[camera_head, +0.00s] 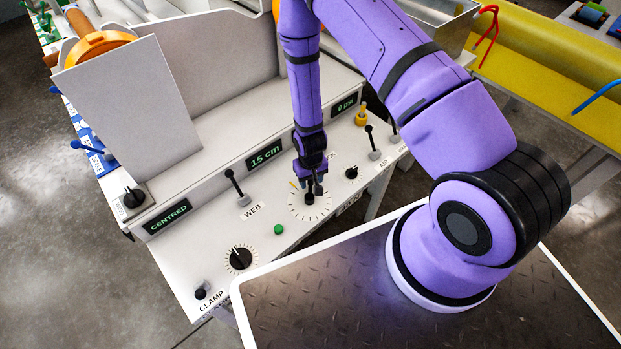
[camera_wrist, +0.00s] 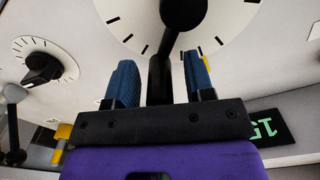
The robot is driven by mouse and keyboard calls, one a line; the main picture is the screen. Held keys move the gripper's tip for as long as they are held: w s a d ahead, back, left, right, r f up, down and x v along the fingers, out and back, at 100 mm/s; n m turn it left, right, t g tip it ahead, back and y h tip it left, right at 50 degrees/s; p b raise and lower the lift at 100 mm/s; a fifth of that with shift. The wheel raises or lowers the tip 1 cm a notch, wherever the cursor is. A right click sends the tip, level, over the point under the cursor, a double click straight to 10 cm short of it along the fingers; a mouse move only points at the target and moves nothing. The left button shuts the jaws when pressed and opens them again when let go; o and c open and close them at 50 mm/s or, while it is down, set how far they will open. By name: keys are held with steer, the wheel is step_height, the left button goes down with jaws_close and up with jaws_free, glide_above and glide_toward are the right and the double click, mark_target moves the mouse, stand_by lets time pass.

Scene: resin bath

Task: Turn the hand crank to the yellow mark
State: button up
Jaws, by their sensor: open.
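The black hand crank (camera_head: 309,199) sits at the centre of a white dial with tick marks (camera_head: 297,211) on the sloped panel. In the wrist view the crank arm (camera_wrist: 163,45) runs from the hub at the top down between my fingers. The yellow mark (camera_wrist: 207,62) lies on the dial's edge just right of the right finger, apart from the crank arm; it also shows in the head view (camera_head: 294,185). My gripper (camera_wrist: 160,64) is open, its blue pads on both sides of the crank handle with gaps visible. The handle's lower end is hidden behind the gripper body.
The WEB lever (camera_head: 236,187), a green button (camera_head: 278,229) and a black dial knob (camera_head: 240,258) stand left of the crank. Another knob (camera_head: 351,173) and the AIR lever (camera_head: 373,143) stand right. The 15 cm display (camera_head: 265,154) is behind.

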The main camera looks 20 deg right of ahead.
steer(key=shift+c, duration=0.3)
steer(key=c, duration=0.8)
steer(key=shift+o, duration=0.3)
steer(key=shift+w+a+n, duration=0.15)
steer(key=shift+a+n, duration=0.05)
steer(key=shift+n, duration=0.4)
steer(key=a+n, duration=0.1)
steer(key=n, duration=0.1)
steer(key=shift+w+a+n, duration=0.15)
steer(key=shift+n, duration=0.15)
steer(key=a+n, duration=0.1)
steer(key=n, duration=0.2)
steer(key=shift+a, duration=0.2)
steer(key=shift+a+n, duration=0.45)
steer(key=shift+n, duration=0.55)
steer(key=shift+s, duration=0.2)
